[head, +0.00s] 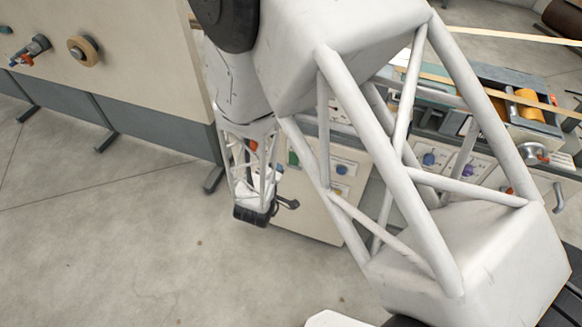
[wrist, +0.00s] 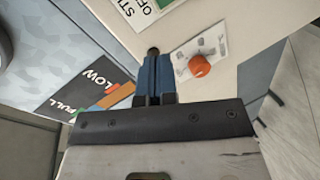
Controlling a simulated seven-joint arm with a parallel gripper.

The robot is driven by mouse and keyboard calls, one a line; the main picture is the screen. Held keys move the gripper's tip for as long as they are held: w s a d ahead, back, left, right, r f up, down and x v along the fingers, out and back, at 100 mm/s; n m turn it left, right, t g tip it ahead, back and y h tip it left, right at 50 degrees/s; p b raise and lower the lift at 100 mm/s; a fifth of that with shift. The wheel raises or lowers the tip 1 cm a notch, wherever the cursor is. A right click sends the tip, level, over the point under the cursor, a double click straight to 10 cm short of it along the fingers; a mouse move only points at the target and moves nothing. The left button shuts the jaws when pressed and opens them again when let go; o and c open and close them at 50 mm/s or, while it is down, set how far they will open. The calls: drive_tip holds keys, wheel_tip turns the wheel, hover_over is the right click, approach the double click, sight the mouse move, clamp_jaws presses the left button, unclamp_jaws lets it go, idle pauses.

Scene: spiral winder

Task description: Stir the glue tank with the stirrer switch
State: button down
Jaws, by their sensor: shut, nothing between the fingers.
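In the wrist view, my gripper (wrist: 153,82) has its blue fingers shut together, over a cream panel (wrist: 235,35). A small dark round piece (wrist: 152,50) shows right at the fingertips; I cannot tell whether they touch it. A partly cut-off sign (wrist: 146,12) with "STI" and "OFF" lettering is just beyond it. An orange knob (wrist: 199,66) on a white label plate is to the right of the fingers. A level gauge (wrist: 92,93) marked "LOW" and "FULL" is to the left. In the head view, my gripper (head: 288,204) is by the cream cabinet (head: 310,222). I cannot make out the glue tank itself.
In the head view, a large cream machine (head: 120,75) stands at the left. A workbench with a crank wheel (head: 532,153) and an orange roll (head: 529,104) is at the right, partly hidden by my arm. The concrete floor (head: 110,240) at lower left is clear.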

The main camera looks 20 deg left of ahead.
sight(293, 164)
drive_tip(key=s+d+f+n+t+h, duration=0.1)
drive_tip(key=s+d+f+n+t, duration=0.1)
drive_tip(key=s+f, duration=0.3)
wheel_tip(293, 164, down, 2)
drive_tip(key=shift+s+n, duration=0.4)
drive_tip(key=shift+w, duration=0.1)
drive_tip(key=shift+w+f, duration=0.3)
drive_tip(key=shift+w, duration=2)
drive_tip(key=shift+w+f, duration=0.25)
drive_tip(key=shift+w, duration=2)
drive_tip(key=shift+w+f, duration=0.3)
drive_tip(key=shift+w, duration=2)
drive_tip(key=shift+w, duration=0.1)
drive_tip(key=shift+w+f, duration=0.1)
drive_tip(key=shift+w, duration=0.05)
drive_tip(key=shift+a, duration=0.1)
drive_tip(key=s+f, duration=0.1)
drive_tip(key=s, duration=1.3)
drive_tip(key=shift+f, duration=0.35)
